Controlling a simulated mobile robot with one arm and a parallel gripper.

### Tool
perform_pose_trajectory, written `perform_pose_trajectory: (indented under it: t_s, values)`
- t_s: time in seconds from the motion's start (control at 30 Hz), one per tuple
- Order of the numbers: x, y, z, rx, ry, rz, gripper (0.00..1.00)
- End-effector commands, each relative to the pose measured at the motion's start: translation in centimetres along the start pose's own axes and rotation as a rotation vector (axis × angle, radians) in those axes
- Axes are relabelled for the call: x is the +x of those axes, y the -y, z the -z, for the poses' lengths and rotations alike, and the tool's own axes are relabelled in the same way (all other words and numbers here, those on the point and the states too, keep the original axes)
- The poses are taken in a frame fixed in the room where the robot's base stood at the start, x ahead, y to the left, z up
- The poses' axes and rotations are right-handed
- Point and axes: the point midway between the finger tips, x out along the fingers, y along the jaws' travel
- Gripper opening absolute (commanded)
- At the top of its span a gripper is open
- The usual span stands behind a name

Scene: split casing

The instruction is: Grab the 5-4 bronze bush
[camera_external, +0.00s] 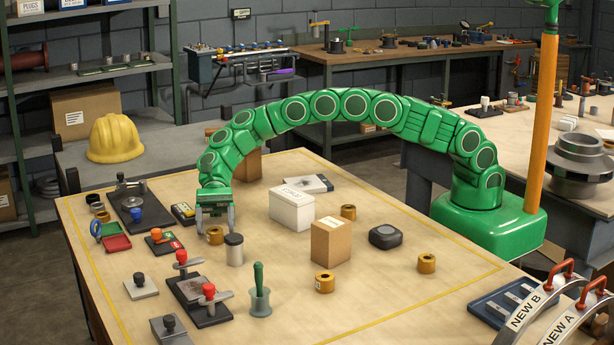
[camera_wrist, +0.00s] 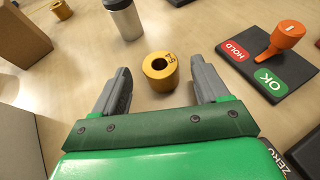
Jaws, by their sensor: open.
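A bronze bush (camera_wrist: 152,77) with a dark central hole shows between my gripper's fingers in the wrist view. It bears a small dark marking on top that I cannot read surely. In the external view this bush (camera_external: 215,236) stands on the table just below my gripper (camera_external: 215,222). My gripper (camera_wrist: 160,66) is open, one finger on each side of the bush with gaps, and holds nothing. Other bronze bushes stand by the cardboard box: one behind (camera_external: 348,212), one in front (camera_external: 325,283), one at right (camera_external: 427,263). Their markings are too small to read.
A grey canister (camera_external: 234,250) stands close to the bush. A HOLD/OK plate with an orange knob (camera_wrist: 287,35) lies on its other side. A white box (camera_external: 291,212) and a cardboard box (camera_external: 331,242) stand to the right.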

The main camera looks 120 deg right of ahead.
Motion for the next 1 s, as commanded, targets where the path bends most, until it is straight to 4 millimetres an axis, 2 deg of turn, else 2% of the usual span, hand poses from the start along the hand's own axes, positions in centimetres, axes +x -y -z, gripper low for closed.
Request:
perform_pose_trajectory:
  t_s: [0.2,0.47,0.9,0.93,1.0]
  values:
    - [2.7,0.1,0.1,0.001,0.001,-0.001,0.74]
    - [3.0,0.1,0.1,0.0,0.001,0.001,0.74]
    - [3.0,0.1,0.1,-0.001,0.001,0.001,0.08]
    - [3.0,0.1,0.1,-0.001,0.001,0.001,0.04]
    - [3.0,0.1,0.0,-0.001,0.001,0.002,0.04]
